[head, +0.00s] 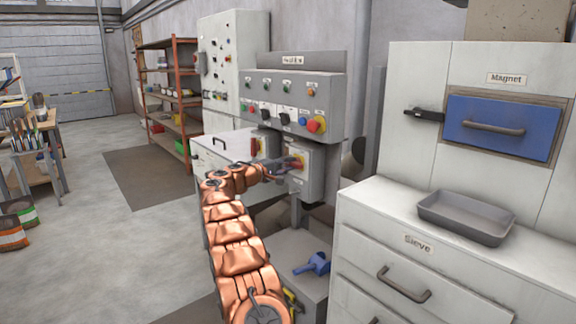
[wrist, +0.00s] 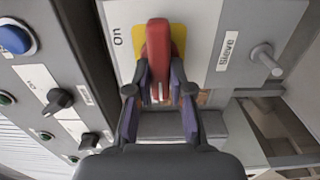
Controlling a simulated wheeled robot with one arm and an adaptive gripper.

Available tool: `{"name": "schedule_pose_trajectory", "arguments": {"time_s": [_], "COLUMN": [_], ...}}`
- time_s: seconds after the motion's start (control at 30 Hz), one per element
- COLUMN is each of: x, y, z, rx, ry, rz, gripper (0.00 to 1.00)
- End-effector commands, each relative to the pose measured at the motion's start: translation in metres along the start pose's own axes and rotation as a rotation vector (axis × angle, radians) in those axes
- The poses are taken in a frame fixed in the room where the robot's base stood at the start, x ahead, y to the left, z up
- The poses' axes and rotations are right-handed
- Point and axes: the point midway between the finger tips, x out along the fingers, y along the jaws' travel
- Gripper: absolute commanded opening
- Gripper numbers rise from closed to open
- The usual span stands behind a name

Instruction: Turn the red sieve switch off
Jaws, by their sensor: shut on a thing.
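The red sieve switch handle (wrist: 158,42) sits on a yellow plate (wrist: 180,36) on a light grey box (wrist: 205,20) in the wrist view. An "On" label (wrist: 117,36) is left of it and a "Sieve" label (wrist: 228,46) is right of it. My gripper (wrist: 160,90) is shut on the handle, one finger on each side. In the head view, my gripper (head: 286,164) reaches the front of the switch box (head: 306,180) below the button panel and partly hides the switch.
A second red switch (head: 254,146) is close by on the left. The button panel (head: 292,103) hangs just above. The sieve cabinet (head: 400,255) with a grey tray (head: 466,216) stands at right. A blue-handled valve (head: 314,265) is below. Open floor (head: 100,255) lies at left.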

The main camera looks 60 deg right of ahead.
Motion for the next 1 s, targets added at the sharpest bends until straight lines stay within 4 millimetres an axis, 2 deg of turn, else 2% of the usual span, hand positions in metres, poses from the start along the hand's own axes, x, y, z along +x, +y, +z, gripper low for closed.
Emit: {"name": "schedule_pose_trajectory", "arguments": {"time_s": [0.03,0.07,0.27,0.8,1.0], "x": [0.003,0.003,0.003,-0.002,-0.018], "y": [0.000,0.000,0.000,0.000,0.001], "z": [0.003,0.003,0.003,0.000,0.000], "rx": [-0.001,-0.001,0.000,0.000,-0.001], "ry": [-0.006,-0.006,-0.006,-0.001,0.002], "rz": [0.000,0.000,0.000,0.000,-0.001], "gripper": [0.00,0.24,0.45,0.46,0.46]}}
